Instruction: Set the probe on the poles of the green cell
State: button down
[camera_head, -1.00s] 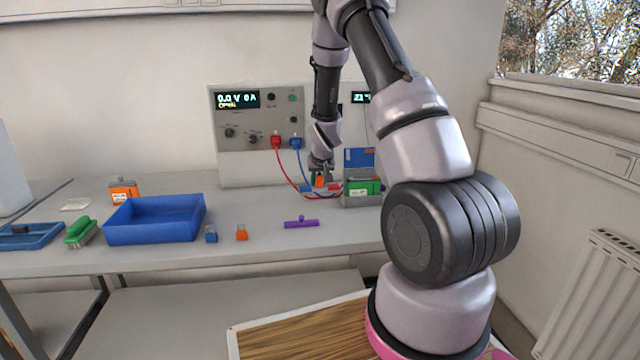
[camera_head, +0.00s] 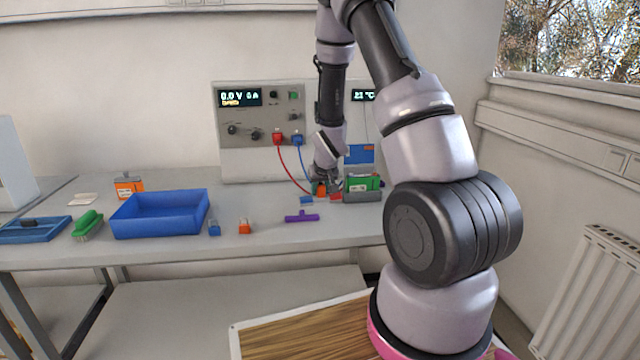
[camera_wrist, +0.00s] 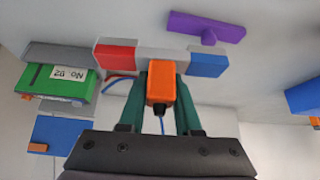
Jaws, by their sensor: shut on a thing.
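The probe is a grey bar with an orange grip (camera_wrist: 161,82), a red end block (camera_wrist: 116,54) and a blue end block (camera_wrist: 208,64). My gripper (camera_wrist: 158,76) is shut on the orange grip, with one green finger on each side. In the head view my gripper (camera_head: 324,184) holds the probe low, just left of the green cell (camera_head: 362,183). The green cell (camera_wrist: 55,88) has a white label and sits in a grey holder (camera_head: 362,197). The probe is apart from the cell in the wrist view. The cell's poles are not clear.
A purple piece (camera_head: 302,216), a small orange block (camera_head: 245,227) and a small blue block (camera_head: 214,229) lie towards the front. A blue bin (camera_head: 160,216) stands left. The cycler (camera_head: 262,130) with red and blue leads is behind. An orange cell (camera_head: 129,187) stands far left.

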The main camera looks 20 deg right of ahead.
aim_at(321, 200)
jog(key=shift+n, duration=0.4)
jog(key=s, duration=0.2)
jog(key=s+a, duration=0.1)
jog(key=s, duration=0.1)
jog(key=shift+s, duration=0.3)
jog(key=shift+d+r, duration=0.15)
jog(key=shift+d, duration=0.1)
jog(key=w+d+r+m, duration=0.1)
jog(key=w+d+r, duration=0.5)
jog(key=d, duration=0.4)
jog(key=w+d+r+m, duration=0.1)
jog(key=w+d+r, duration=0.45)
jog(key=d, duration=0.35)
jog(key=shift+w+d+f, duration=0.15)
jog(key=shift+w+f, duration=0.05)
jog(key=shift+f, duration=1.25)
jog(key=shift+w+d+f, duration=0.1)
jog(key=shift+w+f, duration=0.05)
jog(key=shift+f, duration=1.25)
jog(key=shift+f, duration=0.65)
notch_tip(321, 200, up, 7)
dwell(0.9)
